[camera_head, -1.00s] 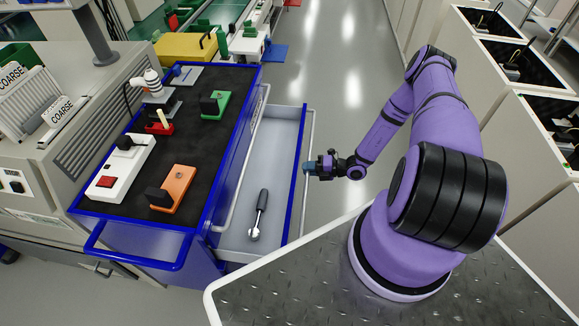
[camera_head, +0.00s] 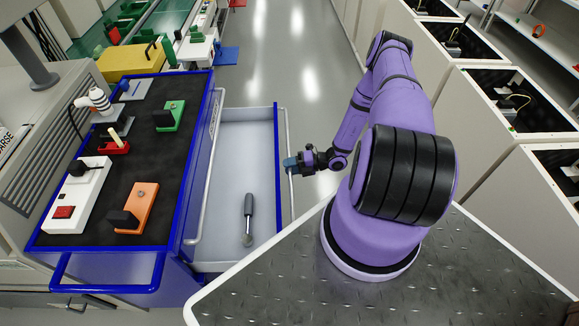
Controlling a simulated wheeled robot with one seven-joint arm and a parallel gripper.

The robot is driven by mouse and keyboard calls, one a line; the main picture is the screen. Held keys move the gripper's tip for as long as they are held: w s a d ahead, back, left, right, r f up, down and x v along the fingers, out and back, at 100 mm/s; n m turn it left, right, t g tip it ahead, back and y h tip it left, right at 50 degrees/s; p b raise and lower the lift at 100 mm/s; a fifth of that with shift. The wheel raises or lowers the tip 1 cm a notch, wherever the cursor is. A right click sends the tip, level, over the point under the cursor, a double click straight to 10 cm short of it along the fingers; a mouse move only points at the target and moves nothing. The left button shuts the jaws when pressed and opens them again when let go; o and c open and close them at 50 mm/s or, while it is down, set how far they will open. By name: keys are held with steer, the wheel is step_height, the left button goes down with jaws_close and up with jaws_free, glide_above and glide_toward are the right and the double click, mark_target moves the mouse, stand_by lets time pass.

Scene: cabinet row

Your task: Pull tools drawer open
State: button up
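The tools drawer (camera_head: 232,165) is pulled out to the right from the blue tool cart (camera_head: 170,262). It has a grey inside, a blue front and a pale bar handle (camera_head: 289,190). A wrench-like tool with a dark grip (camera_head: 248,206) lies in it. My gripper (camera_head: 291,165) is at the handle on the drawer's outer side, its blue-grey fingertips at the bar. The fingers are too small to tell whether they are closed around the handle.
The cart's dark top holds an orange block (camera_head: 139,208), a green block (camera_head: 169,116), a white power strip (camera_head: 76,197) and a red holder (camera_head: 114,146). Grey cabinets (camera_head: 501,160) line the right side. The shiny floor (camera_head: 290,60) between is clear.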

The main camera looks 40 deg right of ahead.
steer(key=shift+d, duration=0.15)
steer(key=v, duration=1)
steer(key=shift+s+d, duration=0.15)
steer(key=shift+s, duration=0.1)
steer(key=shift+r, duration=0.1)
